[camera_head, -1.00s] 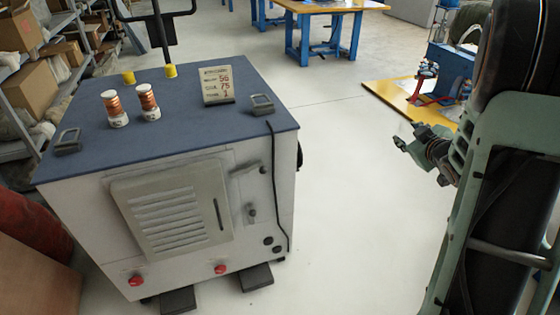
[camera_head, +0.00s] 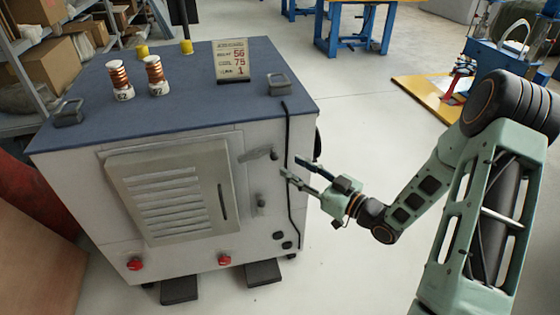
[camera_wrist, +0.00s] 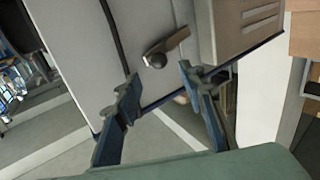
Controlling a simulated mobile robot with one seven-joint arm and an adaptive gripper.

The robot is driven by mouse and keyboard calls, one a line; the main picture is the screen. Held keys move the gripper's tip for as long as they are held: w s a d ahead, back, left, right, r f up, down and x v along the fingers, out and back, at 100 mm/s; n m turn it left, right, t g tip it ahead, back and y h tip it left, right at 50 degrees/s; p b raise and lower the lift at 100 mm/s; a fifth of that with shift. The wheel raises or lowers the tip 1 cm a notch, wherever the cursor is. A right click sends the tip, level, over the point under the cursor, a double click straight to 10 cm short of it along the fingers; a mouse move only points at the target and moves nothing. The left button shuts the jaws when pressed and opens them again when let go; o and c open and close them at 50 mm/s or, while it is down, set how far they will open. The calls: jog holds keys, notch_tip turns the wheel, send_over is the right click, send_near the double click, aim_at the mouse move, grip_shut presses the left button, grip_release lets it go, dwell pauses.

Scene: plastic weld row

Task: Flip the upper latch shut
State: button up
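The upper latch (camera_head: 258,154) is a grey lever with a round pivot, on the cabinet's front face right of the louvred door (camera_head: 170,190). Its lever lies nearly level, reaching from the pivot left toward the door edge. The lower latch (camera_head: 260,195) stands roughly upright below it. My gripper (camera_head: 292,168) is open and empty, right of the latches, its fingers pointing toward the cabinet. In the wrist view, a latch that appears to be the upper one (camera_wrist: 167,47) lies just beyond and between the open fingertips (camera_wrist: 158,74), apart from them.
A black cable (camera_head: 288,150) hangs down the front face close to my fingertips; it also shows in the wrist view (camera_wrist: 112,30). Coils (camera_head: 155,77), a sign (camera_head: 231,61) and handles stand on the blue cabinet top (camera_head: 190,98).

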aim_at(278, 158)
jog(key=x, duration=0.6)
jog(key=shift+c, duration=0.5)
